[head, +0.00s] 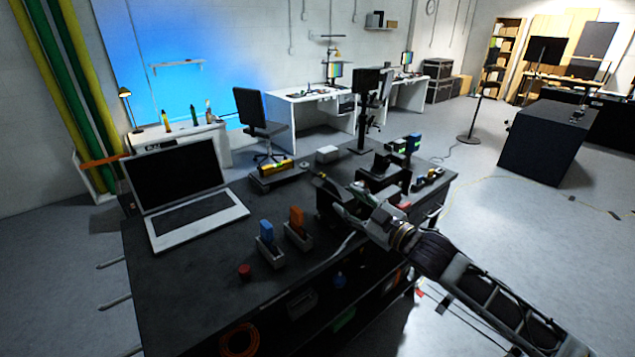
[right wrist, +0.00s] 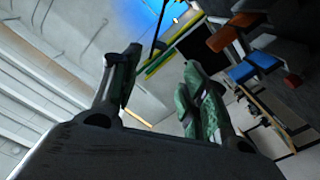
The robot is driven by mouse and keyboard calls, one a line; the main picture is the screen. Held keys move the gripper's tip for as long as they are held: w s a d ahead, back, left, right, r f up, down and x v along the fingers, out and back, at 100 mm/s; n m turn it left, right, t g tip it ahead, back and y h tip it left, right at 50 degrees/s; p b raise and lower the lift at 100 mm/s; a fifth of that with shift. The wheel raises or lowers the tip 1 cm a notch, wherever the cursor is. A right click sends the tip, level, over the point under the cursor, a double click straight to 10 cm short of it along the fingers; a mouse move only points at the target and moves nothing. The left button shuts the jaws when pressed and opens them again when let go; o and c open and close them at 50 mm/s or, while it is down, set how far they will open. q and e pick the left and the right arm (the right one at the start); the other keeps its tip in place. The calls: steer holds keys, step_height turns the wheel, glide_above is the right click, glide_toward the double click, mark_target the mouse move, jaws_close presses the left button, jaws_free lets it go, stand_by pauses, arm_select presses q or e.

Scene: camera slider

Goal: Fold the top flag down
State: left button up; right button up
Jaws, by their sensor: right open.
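I cannot make out a top flag for certain. A tall black stand with a dark box-shaped head (head: 369,84) rises at the table's back edge. A cluster of dark equipment (head: 383,168) sits in front of it on the black table (head: 205,285), with a hinged part I cannot resolve. My right gripper (head: 336,199) is over the table's right part, left of and nearer than that cluster. In the right wrist view its two green-padded fingers (right wrist: 160,62) are apart with nothing between them. My left gripper is in neither view.
An open laptop (head: 178,188) stands at left. Blue (head: 267,231) and orange (head: 296,216) upright pieces stand in grey holders, left of my right gripper. A red knob-like piece (head: 245,271) is near them. A yellow level-like tool (head: 276,167) lies behind. The table's front left is clear.

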mark_target(322, 185)
steer(key=shift+w, duration=0.1)
steer(key=shift+p+x, duration=1.15)
steer(key=shift+x, duration=5.6)
steer(key=shift+a, duration=0.1)
jaws_close()
